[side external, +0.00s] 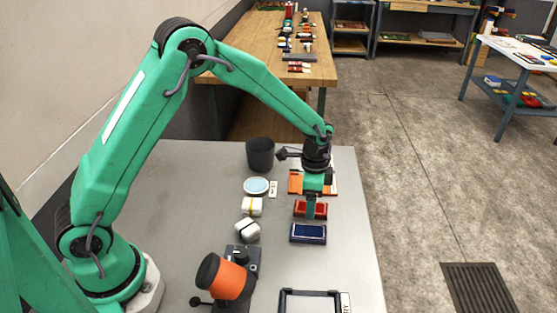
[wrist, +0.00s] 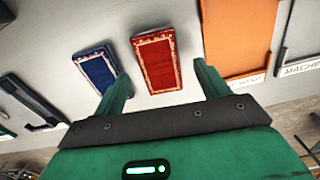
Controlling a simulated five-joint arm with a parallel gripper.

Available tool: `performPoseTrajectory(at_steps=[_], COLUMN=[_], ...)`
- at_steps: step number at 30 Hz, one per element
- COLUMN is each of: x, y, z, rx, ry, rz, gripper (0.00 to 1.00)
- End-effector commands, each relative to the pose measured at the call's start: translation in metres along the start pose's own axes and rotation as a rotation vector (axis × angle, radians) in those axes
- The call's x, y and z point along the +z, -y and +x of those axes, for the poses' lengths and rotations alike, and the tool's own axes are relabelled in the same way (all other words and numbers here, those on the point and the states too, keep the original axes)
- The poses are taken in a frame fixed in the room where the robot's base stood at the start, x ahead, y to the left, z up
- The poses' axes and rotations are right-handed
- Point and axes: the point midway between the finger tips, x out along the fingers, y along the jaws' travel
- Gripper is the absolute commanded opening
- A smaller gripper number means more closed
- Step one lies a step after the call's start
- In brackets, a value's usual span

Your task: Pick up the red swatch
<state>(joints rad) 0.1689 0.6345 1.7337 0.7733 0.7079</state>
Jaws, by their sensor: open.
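The red swatch (side external: 300,209), a flat rectangle with a pale patterned border, lies on the grey table just behind the blue swatch (side external: 308,235). My gripper (side external: 312,212) points down at the red swatch and partly covers it in the side view. In the wrist view my gripper (wrist: 162,84) has its fingers apart with nothing held. There the red swatch (wrist: 156,62) lies ahead, between the lines of the two fingers. The blue swatch (wrist: 97,70) is close on its left, partly behind the left finger. I cannot tell whether the fingers touch the red swatch.
An orange tray (wrist: 238,35) lies right of the red swatch in the wrist view. A dark cup (side external: 260,154), a blue-topped round dish (side external: 256,186), two white blocks, an orange-banded cylinder (side external: 231,279) and a black frame (side external: 310,293) stand around. Bare table lies right of the swatches in the side view.

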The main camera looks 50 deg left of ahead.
Motion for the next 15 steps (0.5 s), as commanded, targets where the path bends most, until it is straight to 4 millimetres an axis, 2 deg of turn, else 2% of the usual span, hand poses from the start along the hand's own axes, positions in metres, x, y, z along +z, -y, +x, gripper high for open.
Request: performPoseTrajectory(at_steps=[6, 15], x=[0.0, 0.0], y=[0.0, 0.0], z=[0.017, 0.018], rx=[0.001, 0.0], ry=[0.001, 0.0], rz=[0.0, 0.0], gripper=[0.75, 0.75])
